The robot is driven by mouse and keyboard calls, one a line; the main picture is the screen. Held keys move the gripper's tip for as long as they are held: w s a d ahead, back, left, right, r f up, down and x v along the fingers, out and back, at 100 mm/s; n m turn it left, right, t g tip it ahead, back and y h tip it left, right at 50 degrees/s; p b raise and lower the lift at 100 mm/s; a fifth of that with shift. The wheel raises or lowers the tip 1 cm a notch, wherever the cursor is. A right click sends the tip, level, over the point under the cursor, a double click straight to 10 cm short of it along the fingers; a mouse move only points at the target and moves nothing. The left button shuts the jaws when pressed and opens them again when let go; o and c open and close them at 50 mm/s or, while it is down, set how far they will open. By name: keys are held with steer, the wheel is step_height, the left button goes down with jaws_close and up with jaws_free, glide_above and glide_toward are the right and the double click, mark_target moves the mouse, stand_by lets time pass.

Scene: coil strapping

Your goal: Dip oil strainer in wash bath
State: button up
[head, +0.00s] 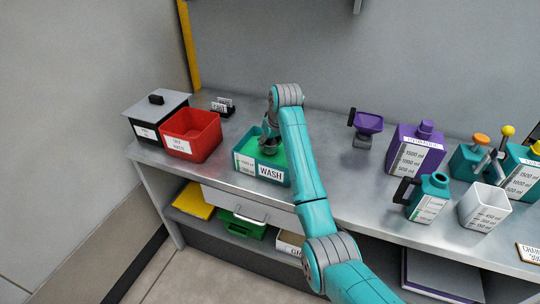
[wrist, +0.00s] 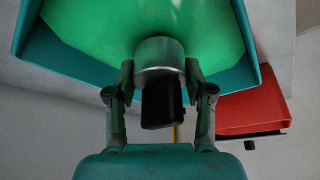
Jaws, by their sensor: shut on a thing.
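The wash bath (head: 270,173) is a teal open bin labelled WASH with green liquid in it, on the steel bench. My gripper (head: 269,140) points down into it from above. In the wrist view, my gripper (wrist: 160,76) is shut on the oil strainer (wrist: 159,54), a grey metal cup with a black handle (wrist: 160,105). The strainer's cup lies against the green liquid (wrist: 110,25) inside the bath's teal walls (wrist: 75,63). Its lower end is hidden, so I cannot tell how deep it sits. In the head view my arm hides part of the bath's right side.
A red bin (head: 192,150) and a lidded black box (head: 157,115) stand left of the bath. A purple funnel (head: 369,122), a purple canister (head: 410,155), a teal jug (head: 427,198) and a white measuring cup (head: 484,207) stand to the right. Some bench is clear between.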

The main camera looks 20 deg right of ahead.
steer(key=shift+r, duration=2.65)
stand_by(4.3)
